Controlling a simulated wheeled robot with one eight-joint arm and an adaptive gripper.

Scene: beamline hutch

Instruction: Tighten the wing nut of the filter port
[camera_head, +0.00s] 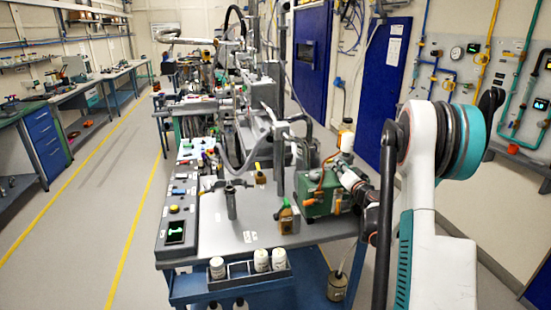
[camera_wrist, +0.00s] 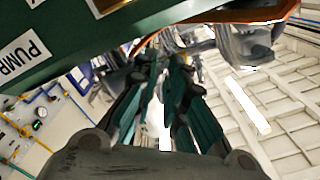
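The green pump box (camera_head: 318,198) stands at the right end of the cart top. Its dark green side (camera_wrist: 85,45), labelled PUMP, fills the upper left of the wrist view. My gripper (camera_wrist: 163,68) has two teal and black fingers with a narrow gap between them, and I see nothing held there. It is beneath the pump's edge in that view. In the head view my arm reaches the pump's right side, and I cannot make out the fingers. A shiny, blurred fitting (camera_wrist: 190,42) lies beyond the fingertips. I cannot pick out the wing nut or filter port for certain.
An orange hose (camera_wrist: 275,15) and a clear rounded vessel (camera_wrist: 245,45) are close to the right of my fingers. White bottles (camera_head: 262,261) sit at the cart's front. The floor left of the cart is clear.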

